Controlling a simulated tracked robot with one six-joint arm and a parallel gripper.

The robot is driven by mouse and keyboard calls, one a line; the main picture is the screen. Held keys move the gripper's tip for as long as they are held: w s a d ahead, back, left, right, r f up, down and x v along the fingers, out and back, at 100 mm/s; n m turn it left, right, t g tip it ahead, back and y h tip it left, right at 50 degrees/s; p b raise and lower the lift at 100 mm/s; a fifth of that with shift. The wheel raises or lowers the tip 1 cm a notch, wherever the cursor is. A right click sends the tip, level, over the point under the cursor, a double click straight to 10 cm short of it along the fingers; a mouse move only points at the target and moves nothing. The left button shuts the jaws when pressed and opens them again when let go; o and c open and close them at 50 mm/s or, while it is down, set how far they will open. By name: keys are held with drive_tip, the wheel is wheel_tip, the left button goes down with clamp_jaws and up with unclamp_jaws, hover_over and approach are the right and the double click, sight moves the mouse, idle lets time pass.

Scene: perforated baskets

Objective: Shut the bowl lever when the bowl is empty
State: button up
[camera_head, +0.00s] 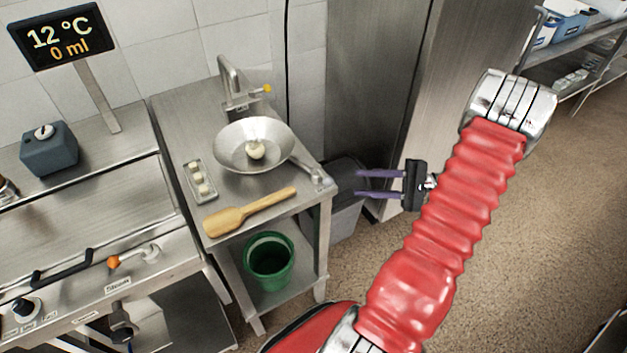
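A wide shiny metal bowl (228,150) stands on the steel side table below a tap (232,85) with a yellow knob. A small pale round thing (256,150) sits at the middle of the bowl; I cannot tell if any liquid is there. A metal handle-like part (311,172) extends from the bowl's lower right to the table's right edge; I cannot tell if it is the bowl lever or its position. The display (60,36) reads 12 °C and 0 ml. My gripper (357,184) has purple fingers, apart and empty, right of the table.
A wooden spatula (250,211) and a small tray (188,167) with several pale round pieces lie on the table. A green bucket (250,257) stands on its lower shelf. A grey bin (346,205) stands right of the table. An orange-tipped lever (130,258) is on the left unit's front.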

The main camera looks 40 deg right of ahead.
sight(325, 181)
idle(0.3)
drive_tip(key=x, duration=1.4)
drive_tip(key=shift+s, duration=0.1)
drive_tip(key=shift+c, duration=0.5)
drive_tip(key=shift+f, duration=0.1)
drive_tip(key=c, duration=0.6)
